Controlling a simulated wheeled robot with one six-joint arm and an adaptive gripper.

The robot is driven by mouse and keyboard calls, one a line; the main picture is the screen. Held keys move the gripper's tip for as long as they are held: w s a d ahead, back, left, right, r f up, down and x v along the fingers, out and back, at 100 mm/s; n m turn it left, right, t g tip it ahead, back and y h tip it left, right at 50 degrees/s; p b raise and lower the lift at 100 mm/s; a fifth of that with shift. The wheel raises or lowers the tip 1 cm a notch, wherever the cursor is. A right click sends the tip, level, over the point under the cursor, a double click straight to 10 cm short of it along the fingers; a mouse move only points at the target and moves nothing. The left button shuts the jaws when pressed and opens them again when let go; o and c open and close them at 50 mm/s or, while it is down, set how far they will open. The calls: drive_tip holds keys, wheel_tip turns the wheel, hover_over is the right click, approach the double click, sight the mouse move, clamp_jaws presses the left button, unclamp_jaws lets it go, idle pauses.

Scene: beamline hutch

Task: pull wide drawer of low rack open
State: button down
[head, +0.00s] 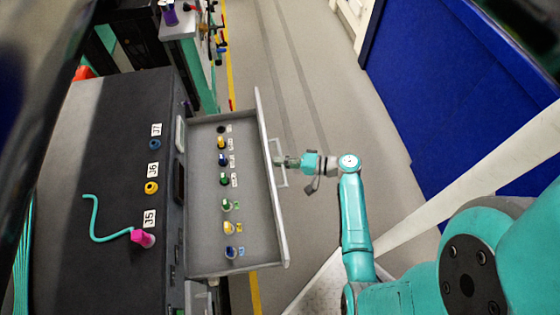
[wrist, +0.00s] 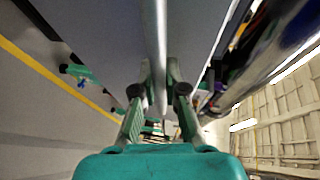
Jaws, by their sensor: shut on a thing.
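The wide drawer (head: 205,255) of the low rack (head: 100,250) stands pulled out to the right in the head view. Its grey tray holds a row of coloured pieces with small labels. The drawer's bar handle (head: 282,163) is on its right-hand front. My gripper (head: 283,162) is at this handle. In the wrist view the two fingers of my gripper (wrist: 160,95) close on both sides of the pale handle bar (wrist: 156,40). The fingertips' exact contact is small in the head view.
On the rack's dark top are a magenta piece (head: 143,238), a teal cable (head: 95,215), a yellow ring (head: 151,188) and a blue ring (head: 155,144). A blue panel (head: 450,90) stands at the right. Grey floor (head: 315,80) is open between the drawer and the panel.

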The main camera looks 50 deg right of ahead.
drive_tip(key=c, duration=1.5)
unclamp_jaws()
drive_tip(key=v, duration=0.7)
drive_tip(key=shift+s, duration=0.2)
drive_tip(key=shift+d, duration=0.1)
